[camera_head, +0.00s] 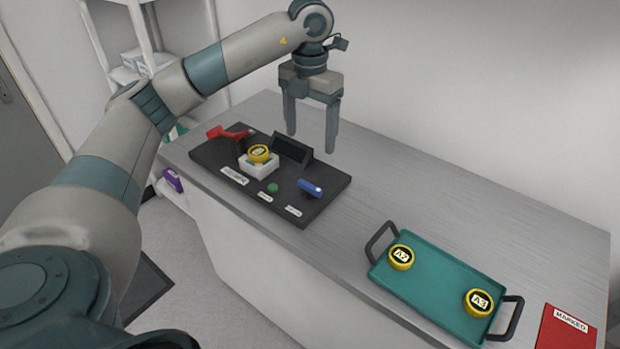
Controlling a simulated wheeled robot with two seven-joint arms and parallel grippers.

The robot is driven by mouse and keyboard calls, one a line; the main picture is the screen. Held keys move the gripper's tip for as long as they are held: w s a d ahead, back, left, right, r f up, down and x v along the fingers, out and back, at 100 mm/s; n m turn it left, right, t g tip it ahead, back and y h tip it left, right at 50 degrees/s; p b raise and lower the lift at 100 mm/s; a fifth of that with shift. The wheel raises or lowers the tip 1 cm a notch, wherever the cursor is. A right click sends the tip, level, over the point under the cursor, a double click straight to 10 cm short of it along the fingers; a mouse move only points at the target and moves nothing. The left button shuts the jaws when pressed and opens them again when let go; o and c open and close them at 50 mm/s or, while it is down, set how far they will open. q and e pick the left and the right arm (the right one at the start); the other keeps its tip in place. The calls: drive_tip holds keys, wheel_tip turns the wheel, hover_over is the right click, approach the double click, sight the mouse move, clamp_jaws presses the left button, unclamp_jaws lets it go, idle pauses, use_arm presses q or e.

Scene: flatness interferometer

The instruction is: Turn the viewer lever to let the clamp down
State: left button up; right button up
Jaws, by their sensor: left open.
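A dark instrument base (325,205) lies on the grey bench. A red lever-like part (228,132) is at its back left and a blue handle (311,188) at its front right; the small labels cannot be read, so I cannot tell which is the viewer lever. A yellow-rimmed round piece (259,154) sits on a white block (260,168) on the base. I cannot make out the clamp clearly. My left gripper (311,138) is open and empty, fingers pointing down, above the back right of the base. My right gripper is not in view.
A dark angled screen (292,149) stands on the base, with a green button (272,187) in front. A teal tray (440,270) with black handles holds yellow pieces A2 (401,257) and A3 (478,302). A red labelled item (562,333) is far right. The bench behind the tray is clear.

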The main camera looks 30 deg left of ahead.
sight(310, 185)
use_arm(q)
wheel_tip(310, 185, down, 13)
drive_tip(key=p, duration=0.4)
drive_tip(key=shift+r, duration=0.1)
drive_tip(key=shift+f, duration=0.9)
drive_tip(key=c, duration=1)
